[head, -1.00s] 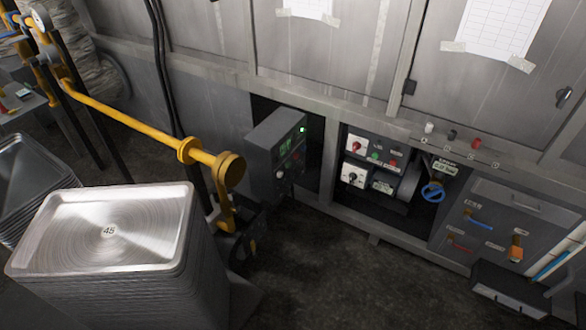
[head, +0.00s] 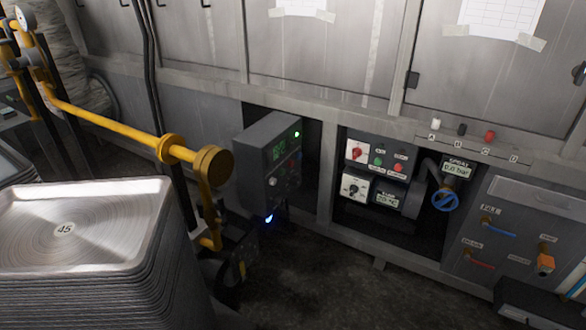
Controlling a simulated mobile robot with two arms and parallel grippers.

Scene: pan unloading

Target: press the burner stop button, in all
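A dark grey control box (head: 262,148) stands left of centre, in front of an opening in the metal cabinet. Its face has a green display (head: 280,150), a lit green lamp (head: 297,134), a small reddish control beside the display and a pale knob (head: 271,182). To its right, a recessed panel (head: 368,158) carries a red rotary switch (head: 357,151), a green button (head: 379,161) and a red button (head: 397,168). The labels are too small to read, so I cannot tell which control is the burner stop. Neither gripper is in view.
A yellow pipe (head: 100,122) crosses the left side and ends near the control box. A tall stack of metal pans (head: 85,220) fills the lower left. The dark floor (head: 315,280) between is clear.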

